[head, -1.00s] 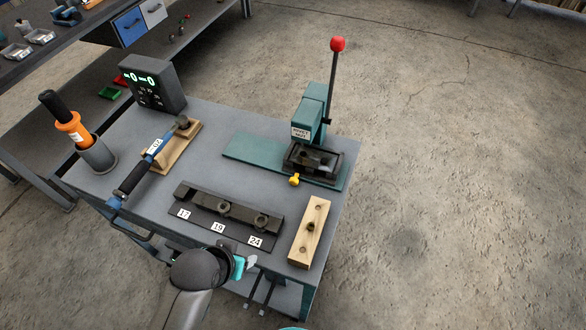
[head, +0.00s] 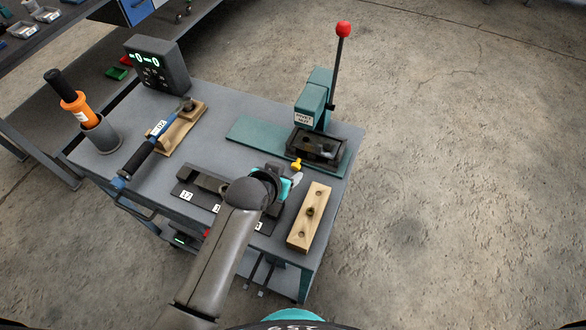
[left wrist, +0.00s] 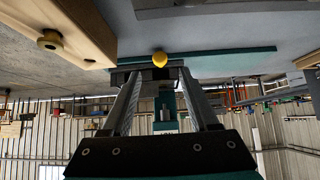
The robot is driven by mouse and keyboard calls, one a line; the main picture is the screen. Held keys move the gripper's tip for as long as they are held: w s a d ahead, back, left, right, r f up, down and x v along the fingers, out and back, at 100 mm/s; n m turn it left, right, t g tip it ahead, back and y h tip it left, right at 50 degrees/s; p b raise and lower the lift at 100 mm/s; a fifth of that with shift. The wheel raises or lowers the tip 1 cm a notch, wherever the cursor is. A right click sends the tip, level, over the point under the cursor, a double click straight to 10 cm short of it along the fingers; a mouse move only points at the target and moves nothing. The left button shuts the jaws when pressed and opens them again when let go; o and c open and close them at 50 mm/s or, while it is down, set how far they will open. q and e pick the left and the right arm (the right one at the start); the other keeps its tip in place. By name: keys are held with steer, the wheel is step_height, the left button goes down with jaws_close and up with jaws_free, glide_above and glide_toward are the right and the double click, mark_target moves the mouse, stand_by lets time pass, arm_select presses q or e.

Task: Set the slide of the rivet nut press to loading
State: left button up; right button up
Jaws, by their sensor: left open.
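The rivet nut press (head: 313,105) stands on a teal base plate at the back right of the cart, with a tall lever ending in a red ball. Its dark slide (head: 318,146) sits low at the front, with a yellow knob (head: 296,164) on the near side. My left gripper (head: 293,181) is open and just in front of the knob, apart from it. In the left wrist view the yellow knob (left wrist: 160,59) shows beyond and between the two open fingers (left wrist: 158,88). My right gripper is not in view.
A wooden block with holes (head: 309,217) lies close to the right of my left gripper. The dark socket rack (head: 197,183) is partly hidden under my arm.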

mark_target(295, 168)
arm_select(q)
steer(key=shift+b+x, duration=0.9)
steer(key=shift+x, duration=2.35)
jaws_close()
